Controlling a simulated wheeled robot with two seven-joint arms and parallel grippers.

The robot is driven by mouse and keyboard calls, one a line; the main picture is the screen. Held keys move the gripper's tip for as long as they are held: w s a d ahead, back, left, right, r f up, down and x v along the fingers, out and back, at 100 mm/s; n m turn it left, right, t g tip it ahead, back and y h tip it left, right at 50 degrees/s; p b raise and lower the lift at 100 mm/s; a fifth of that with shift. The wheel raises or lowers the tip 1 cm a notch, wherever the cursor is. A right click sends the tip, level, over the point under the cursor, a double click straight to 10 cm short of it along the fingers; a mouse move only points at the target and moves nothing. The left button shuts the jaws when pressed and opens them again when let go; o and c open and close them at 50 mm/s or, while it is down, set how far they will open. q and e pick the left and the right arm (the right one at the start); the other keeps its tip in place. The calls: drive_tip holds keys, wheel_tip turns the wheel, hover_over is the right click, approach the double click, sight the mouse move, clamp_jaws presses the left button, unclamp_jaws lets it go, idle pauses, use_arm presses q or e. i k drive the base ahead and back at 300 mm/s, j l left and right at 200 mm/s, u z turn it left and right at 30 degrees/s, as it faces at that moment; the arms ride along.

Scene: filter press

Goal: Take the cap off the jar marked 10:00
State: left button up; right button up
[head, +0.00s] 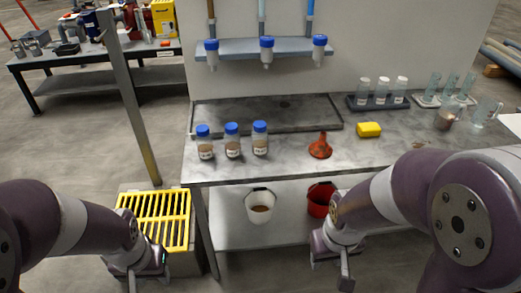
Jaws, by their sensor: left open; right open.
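Three jars with blue caps stand upright in a row on the front left of the bench: a left jar (205,149), a middle jar (232,147) and a right jar (260,145). Each has a pale label on its front, too small to read, so I cannot tell which is marked 10:00. All three caps are on. My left gripper (148,275) is open and empty, low in front of the bench, left of the jars. My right gripper (333,265) is open and empty, low in front of the bench, right of the jars.
An orange funnel (320,148) and a yellow sponge (368,130) lie right of the jars. A shallow tray (330,121) is behind them. Blue-capped containers hang from a rack (240,46). Buckets stand on the lower shelf (285,228). A yellow grate (155,215) is left of the bench.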

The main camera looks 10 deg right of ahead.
sight(259, 140)
drive_tip(key=i+l+u, duration=0.15)
drive_tip(key=i+l, duration=0.15)
drive_tip(key=i+l+u, duration=0.15)
drive_tip(key=l, duration=0.25)
drive_tip(key=i+l+u, duration=0.15)
drive_tip(key=i+l, duration=0.15)
drive_tip(key=l, duration=0.15)
drive_tip(key=i+l+u, duration=0.15)
drive_tip(key=l, duration=0.25)
drive_tip(key=i, duration=0.1)
